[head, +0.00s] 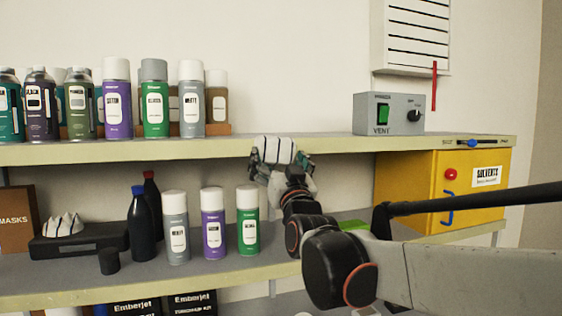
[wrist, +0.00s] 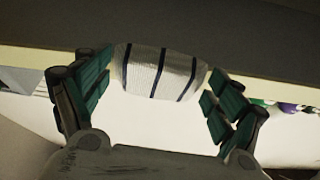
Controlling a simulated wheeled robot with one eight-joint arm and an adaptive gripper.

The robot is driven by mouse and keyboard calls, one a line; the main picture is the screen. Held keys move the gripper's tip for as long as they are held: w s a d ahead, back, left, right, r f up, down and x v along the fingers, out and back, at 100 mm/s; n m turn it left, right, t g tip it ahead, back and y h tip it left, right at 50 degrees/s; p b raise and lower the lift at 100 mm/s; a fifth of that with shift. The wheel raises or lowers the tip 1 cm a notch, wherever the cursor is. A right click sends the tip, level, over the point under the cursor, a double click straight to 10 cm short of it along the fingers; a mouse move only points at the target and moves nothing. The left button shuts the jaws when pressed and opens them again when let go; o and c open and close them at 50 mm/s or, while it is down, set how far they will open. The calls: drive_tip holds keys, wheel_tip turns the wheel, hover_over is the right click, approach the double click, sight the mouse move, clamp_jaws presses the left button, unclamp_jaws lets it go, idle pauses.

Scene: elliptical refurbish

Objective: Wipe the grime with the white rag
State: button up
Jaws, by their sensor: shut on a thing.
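A white rag with dark stripes (head: 274,148) is held in my gripper (head: 280,158) at the front edge of the upper shelf. In the wrist view the rag (wrist: 160,72) bulges between the green finger pads of my gripper (wrist: 162,85), which is shut on it from both sides. The rag overlaps the shelf's edge in both views; I cannot tell whether it touches. I cannot make out any grime; the rag and gripper hide part of the shelf edge.
The upper shelf (head: 330,150) carries several spray cans at left and a grey vent box (head: 389,114) at right. The lower shelf (head: 60,285) holds more cans, dark bottles and a black tray (head: 85,242) with white striped cloth. A yellow solvents cabinet (head: 415,180) hangs at right.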

drive_tip(key=shift+s+a, duration=0.25)
drive_tip(key=shift+a, duration=0.3)
drive_tip(key=shift+s, duration=0.45)
drive_tip(key=s, duration=0.1)
drive_tip(key=s+d+p, duration=0.1)
drive_tip(key=s, duration=0.2)
drive_tip(key=shift+s+d, duration=0.25)
drive_tip(key=shift+d, duration=0.05)
